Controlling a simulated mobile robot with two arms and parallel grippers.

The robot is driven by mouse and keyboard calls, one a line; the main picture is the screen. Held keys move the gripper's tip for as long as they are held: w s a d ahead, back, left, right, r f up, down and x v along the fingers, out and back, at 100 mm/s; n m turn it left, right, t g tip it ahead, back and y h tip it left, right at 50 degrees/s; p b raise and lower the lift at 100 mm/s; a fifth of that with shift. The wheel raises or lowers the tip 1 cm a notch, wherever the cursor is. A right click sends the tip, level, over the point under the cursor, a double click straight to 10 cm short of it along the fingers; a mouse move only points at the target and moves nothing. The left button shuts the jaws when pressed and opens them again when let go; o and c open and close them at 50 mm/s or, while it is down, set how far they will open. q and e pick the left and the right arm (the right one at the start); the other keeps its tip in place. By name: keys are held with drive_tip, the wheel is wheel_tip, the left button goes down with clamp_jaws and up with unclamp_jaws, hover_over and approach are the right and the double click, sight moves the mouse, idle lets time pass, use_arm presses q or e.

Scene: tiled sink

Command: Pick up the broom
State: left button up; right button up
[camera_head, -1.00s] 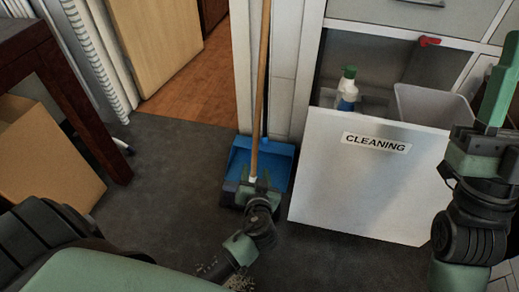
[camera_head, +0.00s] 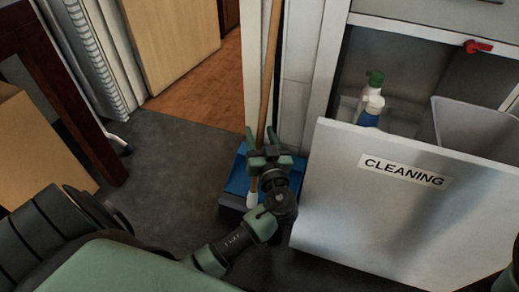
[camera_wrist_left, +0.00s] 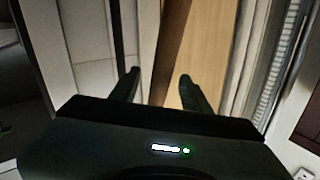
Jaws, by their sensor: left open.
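The broom's wooden handle (camera_head: 269,75) stands nearly upright against the white wall edge, its lower end over a blue dustpan (camera_head: 238,180). My left gripper (camera_head: 262,138) is open at the lower part of the handle, with the handle passing between its fingers in the head view. In the left wrist view a brown shaft, apparently the handle (camera_wrist_left: 172,45), runs between the two open fingers (camera_wrist_left: 157,82). I see no finger closed on it. The broom head is mostly hidden by my left arm and the dustpan. My right gripper is out of view.
An open white drawer marked CLEANING (camera_head: 350,215) stands to the right, holding a spray bottle (camera_head: 372,100) and a grey bin (camera_head: 475,130). A dark wooden table (camera_head: 75,110) and a cardboard box (camera_head: 35,150) are at left. Grey floor (camera_head: 175,165) between is clear.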

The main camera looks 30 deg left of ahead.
use_arm(q)
drive_tip(key=shift+b+x, duration=0.35)
drive_tip(key=shift+x, duration=1.2)
clamp_jaws()
